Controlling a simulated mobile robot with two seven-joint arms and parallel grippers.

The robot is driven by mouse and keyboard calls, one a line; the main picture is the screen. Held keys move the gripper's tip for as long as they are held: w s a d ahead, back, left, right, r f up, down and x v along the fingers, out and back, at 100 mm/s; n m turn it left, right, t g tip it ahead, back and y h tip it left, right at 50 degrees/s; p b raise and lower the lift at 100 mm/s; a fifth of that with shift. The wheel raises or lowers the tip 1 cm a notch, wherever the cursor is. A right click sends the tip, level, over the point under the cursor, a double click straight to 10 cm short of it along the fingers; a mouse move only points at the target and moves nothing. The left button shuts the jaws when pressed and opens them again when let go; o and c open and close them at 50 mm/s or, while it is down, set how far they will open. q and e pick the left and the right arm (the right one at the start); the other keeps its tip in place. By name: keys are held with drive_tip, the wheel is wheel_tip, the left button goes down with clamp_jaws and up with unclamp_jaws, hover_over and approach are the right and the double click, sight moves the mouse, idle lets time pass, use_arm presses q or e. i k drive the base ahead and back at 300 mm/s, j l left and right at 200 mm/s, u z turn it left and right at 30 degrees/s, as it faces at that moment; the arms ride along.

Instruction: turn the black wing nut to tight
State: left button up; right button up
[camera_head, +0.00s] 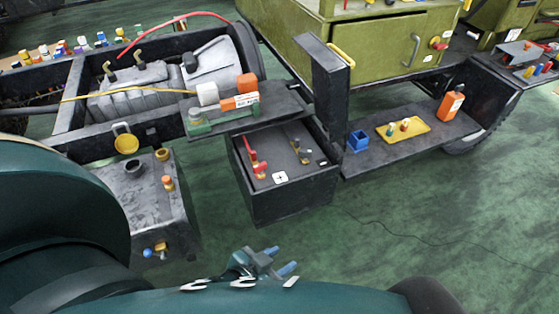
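I cannot clearly pick out the black wing nut; small dark and brass fittings (301,152) stand on the right side of the black box's (283,203) top and are too small to tell apart. Red fittings (256,163) stand on the left side of that top, near a white label with a plus sign. My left gripper (279,259) is in front of and below the box, apart from it. Its two blue-tipped fingers are spread with a gap, and nothing shows between them. My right gripper is not in view.
A grey tank (140,195) with caps stands left of the box. A dark shelf (240,110) with an orange block overhangs behind. A low step (405,150) at right holds a blue cup, a yellow tray and an orange bottle. Green floor is clear at front right.

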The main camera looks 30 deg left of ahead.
sight(305, 154)
drive_tip(key=i+j+z, duration=0.1)
drive_tip(key=i+j, duration=0.35)
drive_tip(key=j, duration=0.3)
drive_tip(key=i+j+z, duration=0.15)
drive_tip(key=j, duration=0.25)
